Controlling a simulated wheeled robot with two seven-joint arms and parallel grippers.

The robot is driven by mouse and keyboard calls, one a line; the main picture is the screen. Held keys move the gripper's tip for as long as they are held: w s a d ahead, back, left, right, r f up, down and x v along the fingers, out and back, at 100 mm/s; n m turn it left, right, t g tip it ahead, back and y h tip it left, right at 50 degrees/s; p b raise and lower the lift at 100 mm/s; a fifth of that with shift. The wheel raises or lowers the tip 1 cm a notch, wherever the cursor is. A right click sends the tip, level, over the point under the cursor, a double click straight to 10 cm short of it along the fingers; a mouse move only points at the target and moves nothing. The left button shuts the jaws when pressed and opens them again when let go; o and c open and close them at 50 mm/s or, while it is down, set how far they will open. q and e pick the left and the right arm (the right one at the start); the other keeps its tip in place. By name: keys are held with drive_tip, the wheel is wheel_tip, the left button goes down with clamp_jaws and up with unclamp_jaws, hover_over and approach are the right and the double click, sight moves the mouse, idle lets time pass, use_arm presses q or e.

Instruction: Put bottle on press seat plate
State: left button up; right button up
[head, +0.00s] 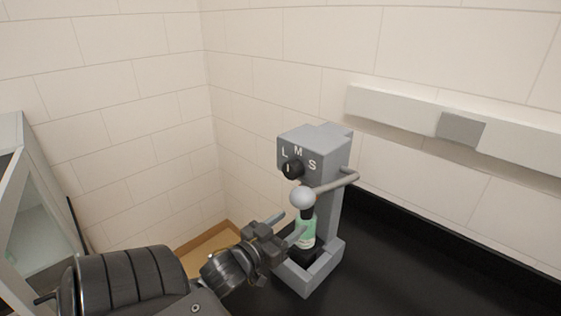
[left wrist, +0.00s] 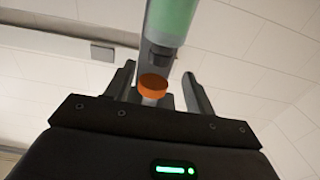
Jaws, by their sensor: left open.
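The bottle (head: 306,232), pale green with a dark top, is upright in the press, below the ball-ended lever. It stands over the dark seat area (head: 299,253) inside the press's grey base; I cannot tell whether its bottom rests on the plate. My left gripper (head: 287,228) is open beside the bottle, fingers pointing at it from the left; the near fingertip overlaps it in the head view. My right gripper is not in view.
The grey press (head: 330,160) has a dial marked L, M, S and a lever with a ball knob (head: 302,197) close above the bottle. A tiled wall and wall rail (head: 400,112) stand behind. The black counter (head: 420,270) is clear to the right. A glass-fronted cabinet (head: 35,235) stands left.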

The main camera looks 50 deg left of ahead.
use_arm(q)
drive_tip(key=shift+s+d+p, duration=0.1)
drive_tip(key=shift+s+p, duration=0.35)
drive_tip(key=shift+s, duration=0.75)
drive_tip(key=shift+f, duration=0.1)
